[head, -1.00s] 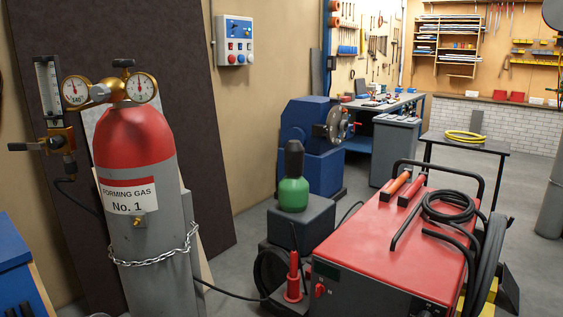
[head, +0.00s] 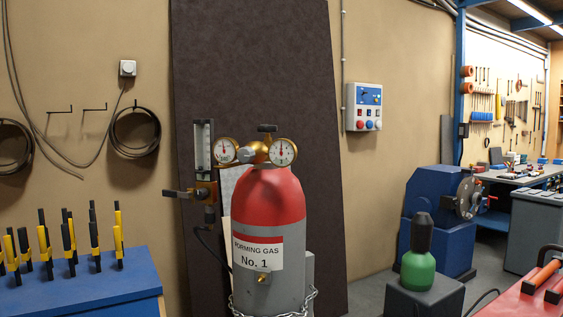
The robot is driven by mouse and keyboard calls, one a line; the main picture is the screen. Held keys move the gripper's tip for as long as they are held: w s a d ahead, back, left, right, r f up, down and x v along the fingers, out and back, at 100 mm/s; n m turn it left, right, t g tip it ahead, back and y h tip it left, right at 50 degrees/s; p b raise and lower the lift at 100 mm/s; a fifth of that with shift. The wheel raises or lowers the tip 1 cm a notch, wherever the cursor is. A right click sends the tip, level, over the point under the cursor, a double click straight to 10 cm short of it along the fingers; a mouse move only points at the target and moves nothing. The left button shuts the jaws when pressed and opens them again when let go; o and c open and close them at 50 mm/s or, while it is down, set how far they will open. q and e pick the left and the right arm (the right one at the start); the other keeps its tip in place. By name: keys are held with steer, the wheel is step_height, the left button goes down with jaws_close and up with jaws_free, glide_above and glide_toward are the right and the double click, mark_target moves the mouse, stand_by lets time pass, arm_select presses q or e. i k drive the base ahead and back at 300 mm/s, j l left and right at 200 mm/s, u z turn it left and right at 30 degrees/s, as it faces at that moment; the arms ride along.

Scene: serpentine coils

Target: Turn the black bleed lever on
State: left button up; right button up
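A grey gas cylinder with a red top (head: 268,196) stands upright, labelled "Forming Gas No. 1". A brass regulator (head: 257,152) with two round gauges and a black top knob (head: 267,128) sits on it. A clear flowmeter tube (head: 203,145) stands upright at its left. Below the tube, a black lever (head: 178,193) sticks out roughly level to the left from a brass fitting (head: 207,190). A black hose runs down from this fitting. Neither of my grippers is in view.
A blue bench (head: 80,285) with several yellow-and-black clamps stands at the lower left. A dark panel (head: 255,65) leans behind the cylinder. A green bottle (head: 418,268) on a grey box and a red machine (head: 520,303) stand to the right.

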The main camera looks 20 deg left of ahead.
mark_target(167, 192)
steer(key=u, duration=1.45)
